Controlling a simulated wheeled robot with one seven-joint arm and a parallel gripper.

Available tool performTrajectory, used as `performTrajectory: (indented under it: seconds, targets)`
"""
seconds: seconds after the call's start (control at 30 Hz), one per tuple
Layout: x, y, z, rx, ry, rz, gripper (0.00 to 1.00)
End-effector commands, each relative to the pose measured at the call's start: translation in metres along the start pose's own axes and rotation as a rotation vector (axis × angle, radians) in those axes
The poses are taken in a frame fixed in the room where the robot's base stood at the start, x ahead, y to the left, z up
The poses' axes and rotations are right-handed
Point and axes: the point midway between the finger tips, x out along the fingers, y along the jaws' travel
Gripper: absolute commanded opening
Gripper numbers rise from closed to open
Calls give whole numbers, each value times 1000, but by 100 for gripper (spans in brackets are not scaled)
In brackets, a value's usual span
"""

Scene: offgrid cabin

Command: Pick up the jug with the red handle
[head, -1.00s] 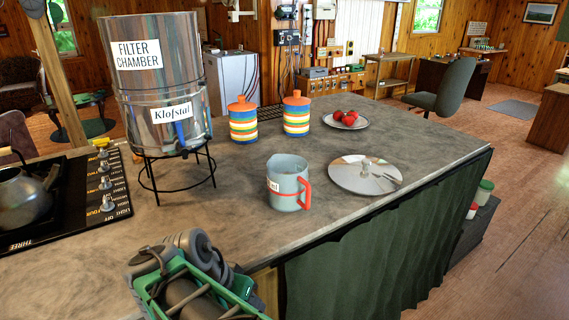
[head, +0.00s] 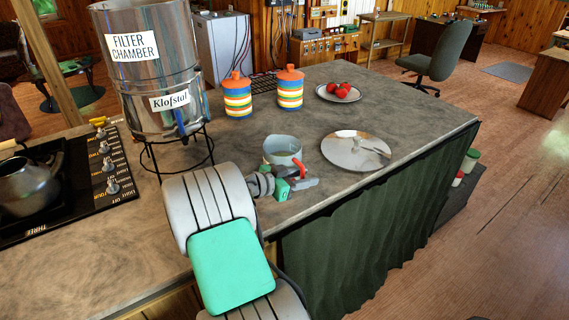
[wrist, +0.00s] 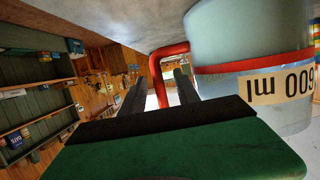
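The pale grey-blue jug (head: 283,147) stands upright on the grey counter, partly hidden behind my arm and gripper. In the wrist view the jug (wrist: 235,35) fills the upper right, with a red band and a "600 ml" label. Its red handle (wrist: 156,70) shows at the two dark fingers of my gripper (wrist: 161,80). The fingers are apart, with a gap around part of the handle. I cannot tell whether either finger touches it. In the head view my gripper (head: 299,178) is low at the jug's front right side.
A round metal lid (head: 350,148) lies on the counter (head: 400,118) right of the jug. Two striped canisters (head: 237,98) and a plate of red fruit (head: 338,93) stand behind. A steel filter chamber (head: 150,70) on a wire stand and a stove (head: 60,185) are at left.

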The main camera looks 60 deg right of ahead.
Motion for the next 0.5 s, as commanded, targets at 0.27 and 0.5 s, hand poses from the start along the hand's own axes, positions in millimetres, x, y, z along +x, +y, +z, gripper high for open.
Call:
performTrajectory:
  seconds: [0.27, 0.5]
  targets:
    - [23, 0, 0, -1, -2, -1, 38]
    - [23, 0, 0, -1, -2, -1, 26]
